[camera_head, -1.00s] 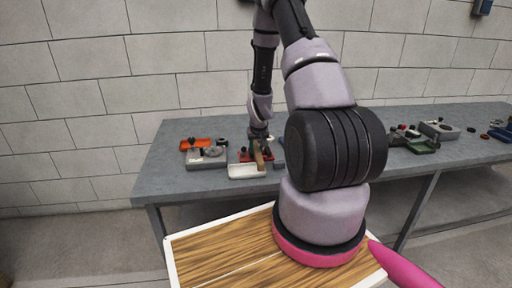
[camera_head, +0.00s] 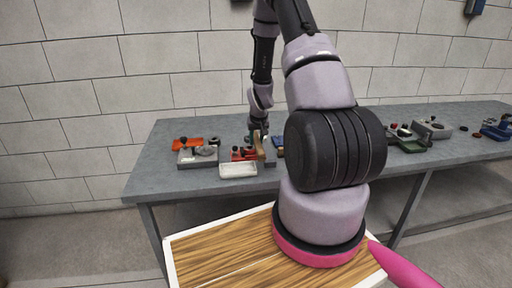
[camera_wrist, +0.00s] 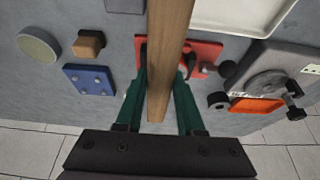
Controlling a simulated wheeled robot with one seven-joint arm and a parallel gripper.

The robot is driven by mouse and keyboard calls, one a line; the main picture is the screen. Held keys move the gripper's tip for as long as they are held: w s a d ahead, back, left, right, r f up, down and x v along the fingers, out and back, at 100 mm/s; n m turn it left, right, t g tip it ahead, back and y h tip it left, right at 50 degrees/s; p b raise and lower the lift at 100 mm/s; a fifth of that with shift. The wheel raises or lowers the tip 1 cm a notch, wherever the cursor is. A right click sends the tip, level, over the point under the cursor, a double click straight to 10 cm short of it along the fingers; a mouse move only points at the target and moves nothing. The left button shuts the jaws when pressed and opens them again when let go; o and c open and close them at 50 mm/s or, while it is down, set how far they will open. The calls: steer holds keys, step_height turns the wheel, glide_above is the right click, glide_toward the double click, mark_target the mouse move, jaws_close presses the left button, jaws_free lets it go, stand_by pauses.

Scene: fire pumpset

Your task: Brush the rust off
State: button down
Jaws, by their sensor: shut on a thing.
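My gripper (camera_wrist: 160,95) has green fingers closed on the wooden handle of a brush (camera_wrist: 168,45), which runs up the middle of the wrist view. The handle also shows below my gripper in the head view (camera_head: 259,148). The bristle end is out of frame in the wrist view and too small to tell in the head view. A red fixture (camera_wrist: 203,55) with dark fittings lies on the bench behind the handle, partly hidden by it; it also shows in the head view (camera_head: 238,154). I cannot make out any rust, nor whether the brush touches anything.
The grey bench (camera_head: 160,165) stands against a block wall. A white tray (camera_head: 239,170) lies at its front edge. A grey device (camera_head: 198,156) and orange tray (camera_head: 186,143) are at left. A blue plate (camera_wrist: 90,79) lies near the fixture.

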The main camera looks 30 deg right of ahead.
mark_target(255, 136)
steer(key=shift+r, duration=2.45)
steer(key=shift+a, duration=0.1)
